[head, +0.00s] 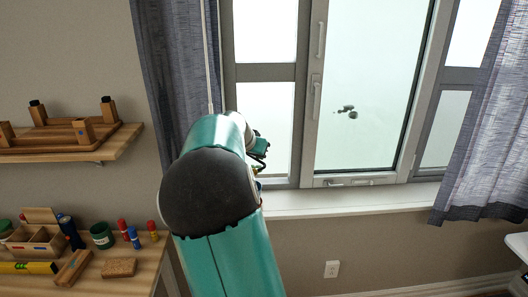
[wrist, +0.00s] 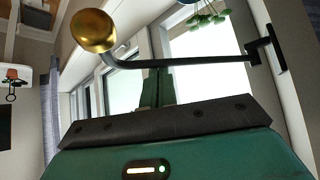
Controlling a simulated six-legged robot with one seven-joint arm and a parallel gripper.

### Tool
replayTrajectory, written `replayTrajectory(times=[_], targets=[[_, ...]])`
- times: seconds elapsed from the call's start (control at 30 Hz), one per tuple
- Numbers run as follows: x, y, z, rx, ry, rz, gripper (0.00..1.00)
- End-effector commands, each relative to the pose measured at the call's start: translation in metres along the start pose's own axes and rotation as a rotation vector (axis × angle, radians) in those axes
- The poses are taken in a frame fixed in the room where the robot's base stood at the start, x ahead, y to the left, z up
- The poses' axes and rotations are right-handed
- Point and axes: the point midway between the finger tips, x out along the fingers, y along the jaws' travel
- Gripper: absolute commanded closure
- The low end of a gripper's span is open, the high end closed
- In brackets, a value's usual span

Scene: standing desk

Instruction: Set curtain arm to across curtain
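The curtain arm (wrist: 190,62) is a thin dark metal bar with a round brass knob (wrist: 93,31) at its left end. Its right end meets a dark bracket (wrist: 268,50) in the wrist view. My gripper (wrist: 157,80) has dark green fingers that reach up to the middle of the bar. I cannot tell whether they touch it or how far apart they are. In the head view my teal arm extends toward the left side of the window, and part of my gripper (head: 259,148) shows beside it. My arm largely hides the curtain arm there. The left curtain (head: 172,65) hangs behind my arm.
The window (head: 317,100) and its white sill (head: 340,198) are behind and right of my arm. A right curtain (head: 480,130) hangs beyond. A wall shelf (head: 75,148) and a wooden bench (head: 130,279) with small items stand left.

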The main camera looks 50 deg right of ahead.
Motion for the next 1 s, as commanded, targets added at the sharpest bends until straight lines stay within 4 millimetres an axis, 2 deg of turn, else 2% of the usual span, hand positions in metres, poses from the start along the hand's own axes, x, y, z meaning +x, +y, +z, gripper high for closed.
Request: replayTrajectory(times=[0.1, 0.4, 1.0], targets=[[-0.009, -0.007, 0.010, -0.003, -0.001, -0.003, 1.00], [-0.021, -0.017, 0.023, -0.001, -0.001, -0.002, 1.00], [-0.025, -0.020, 0.027, 0.000, -0.001, -0.002, 1.00]])
